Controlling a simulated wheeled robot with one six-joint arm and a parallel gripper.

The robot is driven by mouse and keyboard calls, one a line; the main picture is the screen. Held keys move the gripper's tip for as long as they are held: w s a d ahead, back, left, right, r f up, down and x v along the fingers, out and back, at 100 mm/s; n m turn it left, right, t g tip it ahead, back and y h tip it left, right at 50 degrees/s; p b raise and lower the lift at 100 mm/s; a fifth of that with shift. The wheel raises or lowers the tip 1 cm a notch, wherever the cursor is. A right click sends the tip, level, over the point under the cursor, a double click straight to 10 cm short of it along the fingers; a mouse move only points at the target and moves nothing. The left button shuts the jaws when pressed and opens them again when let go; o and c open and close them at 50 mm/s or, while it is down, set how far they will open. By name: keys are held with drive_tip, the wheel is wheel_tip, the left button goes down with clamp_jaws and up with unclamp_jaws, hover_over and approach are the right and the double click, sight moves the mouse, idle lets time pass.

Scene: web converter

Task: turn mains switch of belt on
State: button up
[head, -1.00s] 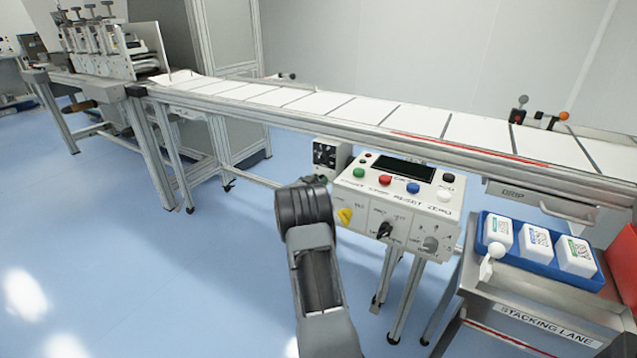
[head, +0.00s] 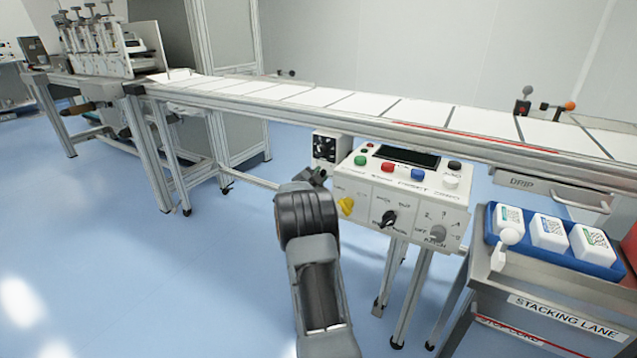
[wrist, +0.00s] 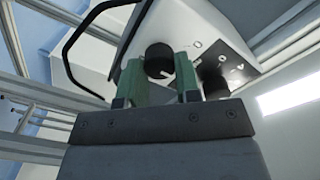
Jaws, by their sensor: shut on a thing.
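In the wrist view a round black knob (wrist: 158,60) sits on a pale panel, with a short white mark near its lower edge. My gripper (wrist: 160,76) has its two green-padded fingers on either side of this knob and is shut on it. A second dark knob (wrist: 213,82) is just right of the right finger, beside a black plate (wrist: 231,60) with white markings. In the head view a small black-faced switch box (head: 326,148) hangs under the belt (head: 350,103). My arm hides most of the gripper there, so I cannot match the held knob to a labelled switch.
A white control panel (head: 365,225) with coloured buttons, a yellow knob (head: 346,205) and black selector (head: 388,217) stands right of my arm. A blue tray (head: 550,258) of white bottles is at the right. A black curved handle (wrist: 72,55) is near the left finger.

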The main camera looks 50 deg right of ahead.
drive_tip(key=shift+f+m+b, duration=0.15)
drive_tip(key=shift+m+b, duration=2.4)
drive_tip(key=shift+m, duration=1.65)
drive_tip(key=o, duration=0.9)
drive_tip(key=p+v, duration=0.3)
drive_tip(key=v, duration=1)
drive_tip(key=shift+s+a+p, duration=0.1)
drive_tip(key=shift+a+p, duration=0.2)
drive_tip(key=shift+a, duration=0.1)
